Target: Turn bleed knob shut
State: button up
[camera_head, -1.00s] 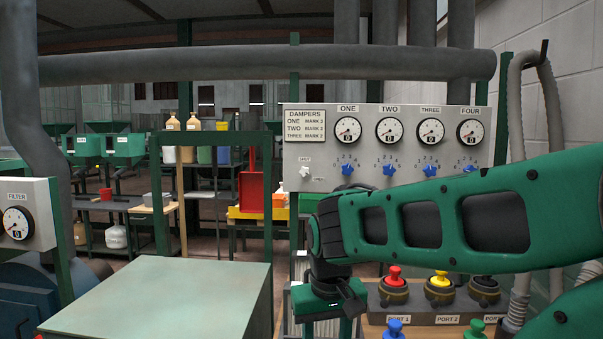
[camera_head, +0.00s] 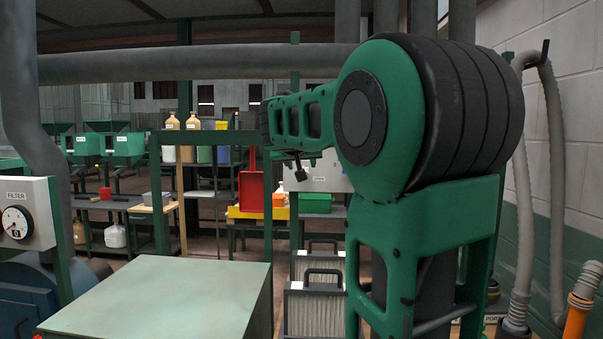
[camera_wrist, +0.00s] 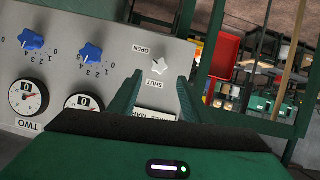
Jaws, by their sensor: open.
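The white bleed knob (camera_wrist: 159,66) sits on the grey panel (camera_wrist: 110,20), which appears upside down in the wrist view. The word OPEN is printed above and left of the knob, and SHUT below it. I cannot tell which way its pointer faces. My gripper (camera_wrist: 157,85) is open, its two green fingers on either side of the line to the knob. The knob lies just beyond the fingertips, and no contact shows. In the head view my arm hides the knob and most of the panel, and the fingers are not clear.
Blue damper knobs (camera_wrist: 90,53) and round gauges (camera_wrist: 28,97) sit left of the knob in the wrist view. A thick grey pipe (camera_head: 200,62) crosses above the panel. A filter unit (camera_head: 325,305) stands below. A pale cabinet top (camera_head: 160,300) fills the front left.

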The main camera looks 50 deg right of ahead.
jog(key=x, duration=0.6)
jog(key=shift+w+d+f, duration=0.2)
jog(key=shift+d+f, duration=0.05)
jog(key=shift+d, duration=0.05)
jog(key=shift+c, duration=0.2)
